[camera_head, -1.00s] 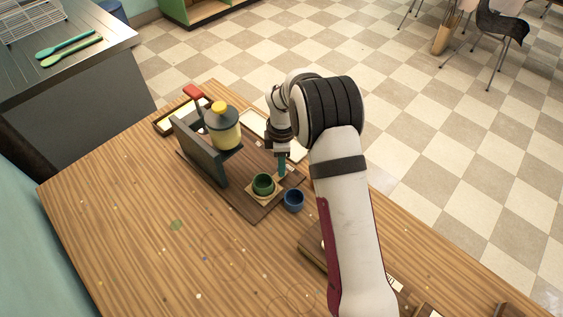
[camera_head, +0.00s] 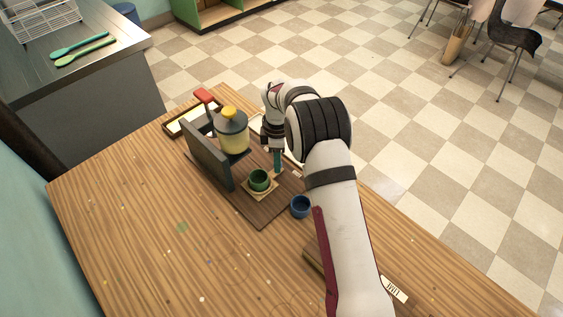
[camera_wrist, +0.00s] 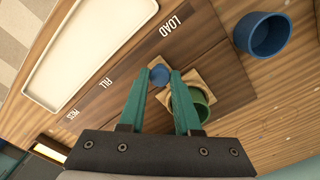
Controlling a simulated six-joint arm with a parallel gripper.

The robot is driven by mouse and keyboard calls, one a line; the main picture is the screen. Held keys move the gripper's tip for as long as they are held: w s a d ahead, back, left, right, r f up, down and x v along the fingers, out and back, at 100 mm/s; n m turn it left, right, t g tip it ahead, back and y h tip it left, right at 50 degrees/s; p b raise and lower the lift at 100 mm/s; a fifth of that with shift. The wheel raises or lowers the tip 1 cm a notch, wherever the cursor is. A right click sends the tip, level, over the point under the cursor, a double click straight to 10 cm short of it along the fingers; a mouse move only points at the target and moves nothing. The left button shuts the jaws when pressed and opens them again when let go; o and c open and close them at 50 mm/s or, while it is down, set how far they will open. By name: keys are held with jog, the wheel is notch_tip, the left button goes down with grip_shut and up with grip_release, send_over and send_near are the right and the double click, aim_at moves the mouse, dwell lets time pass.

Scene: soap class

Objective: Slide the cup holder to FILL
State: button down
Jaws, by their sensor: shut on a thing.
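The cup holder (camera_head: 246,187) is a tan square plate on the dark wooden track board (camera_head: 262,217). A green cup (camera_head: 260,178) stands upright in it; both also show in the wrist view, the cup (camera_wrist: 198,104) partly behind a finger. My gripper (camera_head: 278,160) has teal fingers. In the wrist view my gripper (camera_wrist: 160,84) is shut around the holder's small blue knob (camera_wrist: 159,75). White labels read LOAD (camera_wrist: 170,25) and FILL (camera_wrist: 105,83). The holder sits between these two labels, short of the yellow pump dispenser (camera_head: 232,135).
A loose blue cup (camera_head: 301,206) stands beside the board near its LOAD end. A dark upright panel (camera_head: 207,156) runs along the board's other side. A white tray (camera_wrist: 84,50) lies beyond the labels. A red-handled part (camera_head: 203,95) is behind the dispenser.

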jog(key=c, duration=0.6)
grip_release()
notch_tip(320, 180, up, 16)
jog(key=d+f+y, duration=0.2)
jog(key=d+y, duration=0.2)
jog(key=d, duration=0.3)
jog(key=x, duration=1)
jog(key=a+x, duration=0.1)
jog(key=x, duration=0.4)
jog(key=shift+a, duration=0.1)
